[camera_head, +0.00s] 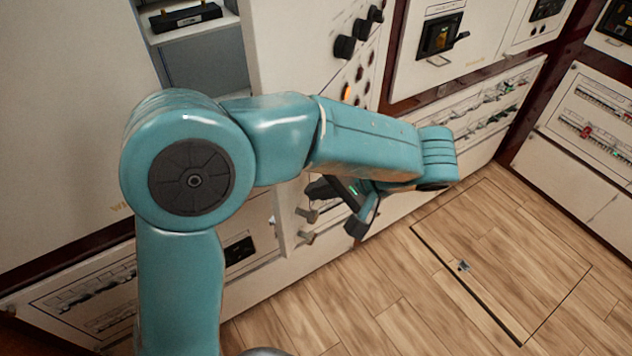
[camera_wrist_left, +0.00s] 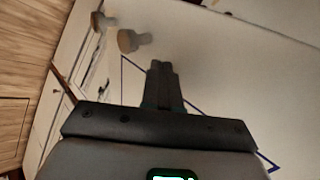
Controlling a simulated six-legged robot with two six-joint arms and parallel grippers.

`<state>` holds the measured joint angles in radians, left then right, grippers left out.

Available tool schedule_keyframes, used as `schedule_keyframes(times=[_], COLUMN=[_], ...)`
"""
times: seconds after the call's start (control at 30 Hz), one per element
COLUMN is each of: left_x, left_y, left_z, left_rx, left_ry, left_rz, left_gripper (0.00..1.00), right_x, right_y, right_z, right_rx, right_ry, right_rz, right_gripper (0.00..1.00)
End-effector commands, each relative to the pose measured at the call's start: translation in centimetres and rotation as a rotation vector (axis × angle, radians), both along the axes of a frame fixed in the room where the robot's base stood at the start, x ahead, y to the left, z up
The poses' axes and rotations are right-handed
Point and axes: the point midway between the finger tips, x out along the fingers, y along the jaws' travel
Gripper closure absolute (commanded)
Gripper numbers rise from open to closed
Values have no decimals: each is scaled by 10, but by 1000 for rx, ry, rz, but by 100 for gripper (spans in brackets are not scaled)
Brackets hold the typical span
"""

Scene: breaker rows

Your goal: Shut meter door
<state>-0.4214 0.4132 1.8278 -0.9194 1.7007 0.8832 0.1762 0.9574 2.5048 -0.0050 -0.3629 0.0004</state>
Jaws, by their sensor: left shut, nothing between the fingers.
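My left gripper (camera_head: 358,222) hangs below my teal forearm, low in front of the white cabinet front. In the left wrist view its dark fingers (camera_wrist_left: 163,85) are together and empty, with a pale panel (camera_wrist_left: 225,65) behind them. Two grey-beige knobs stand out from the white front: the nearer one (camera_wrist_left: 133,40) is up and left of the fingertips, apart from them. An open grey compartment (camera_head: 205,65) is at the upper left of the head view, between white panels. I cannot tell which panel is the meter door; my arm covers part of this area. My right gripper is not in view.
A white panel with black knobs (camera_head: 345,46) and an orange light stands right of the compartment. More breaker rows (camera_head: 490,105) line the wall to the right. The wooden floor (camera_head: 330,310) is clear, with a floor hatch (camera_head: 510,265) at the right.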

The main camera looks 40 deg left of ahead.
Motion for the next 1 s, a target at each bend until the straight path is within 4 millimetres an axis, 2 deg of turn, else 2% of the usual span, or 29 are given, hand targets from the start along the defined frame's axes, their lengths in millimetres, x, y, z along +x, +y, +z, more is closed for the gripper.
schedule_keyframes(times=[0.17, 0.47, 0.63, 0.77, 1.0], left_x=[-1, -1, -5, -10, -15], left_y=[8, 9, 24, 54, 139], left_z=[0, 0, -2, -4, -4], left_rx=[0, 0, -1, 0, 2], left_ry=[1, 0, -2, -4, -5], left_rz=[-1, -1, -28, -84, -244], left_gripper=[100, 100, 100, 100, 100], right_x=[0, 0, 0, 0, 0], right_y=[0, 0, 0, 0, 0], right_z=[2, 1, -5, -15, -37], right_rx=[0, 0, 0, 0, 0], right_ry=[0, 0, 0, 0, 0], right_rz=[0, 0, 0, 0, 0], right_gripper=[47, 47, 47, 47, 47])
